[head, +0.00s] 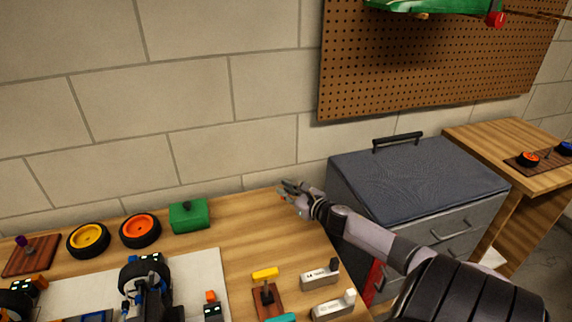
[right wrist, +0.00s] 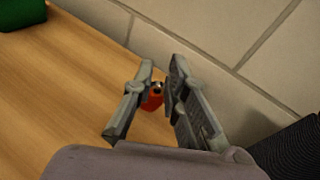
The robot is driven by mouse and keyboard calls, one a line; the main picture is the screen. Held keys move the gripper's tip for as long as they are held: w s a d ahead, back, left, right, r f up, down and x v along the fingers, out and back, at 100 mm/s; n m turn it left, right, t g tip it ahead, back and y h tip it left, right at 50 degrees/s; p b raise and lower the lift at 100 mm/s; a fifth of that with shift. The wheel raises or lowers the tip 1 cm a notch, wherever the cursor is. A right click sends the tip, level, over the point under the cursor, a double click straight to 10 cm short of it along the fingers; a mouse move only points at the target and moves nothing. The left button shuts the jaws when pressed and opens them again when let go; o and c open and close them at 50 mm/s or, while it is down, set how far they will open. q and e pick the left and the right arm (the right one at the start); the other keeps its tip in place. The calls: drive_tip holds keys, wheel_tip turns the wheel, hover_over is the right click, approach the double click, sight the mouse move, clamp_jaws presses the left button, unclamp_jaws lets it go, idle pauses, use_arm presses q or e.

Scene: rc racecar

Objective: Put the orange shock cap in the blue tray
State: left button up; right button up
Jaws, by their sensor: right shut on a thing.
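The orange shock cap (right wrist: 152,101), a small orange-red piece with a dark and light top, sits between the fingers of my right gripper (right wrist: 155,90) in the right wrist view. In the head view this gripper (head: 287,190) is at the back right corner of the wooden bench, close to the wall, and the cap cannot be made out there. The gripper is shut on the cap. A flat blue thing (head: 94,317), cut off by the bottom edge, may be the blue tray; I cannot tell. My left gripper is out of view.
On the bench (head: 245,212) stand a green box (head: 189,216), an orange wheel (head: 140,230), a yellow wheel (head: 88,240), car parts on a white mat (head: 205,262), and small white blocks (head: 320,276). A grey drawer cabinet (head: 415,180) stands right of the bench.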

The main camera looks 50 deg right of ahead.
sight(286, 208)
wheel_tip(286, 208, down, 4)
drive_tip(key=shift+f+b, duration=0.15)
drive_tip(key=shift+b, duration=0.2)
drive_tip(key=o, duration=0.7)
drive_tip(key=shift+o, duration=0.2)
drive_tip(key=shift+s, duration=0.1)
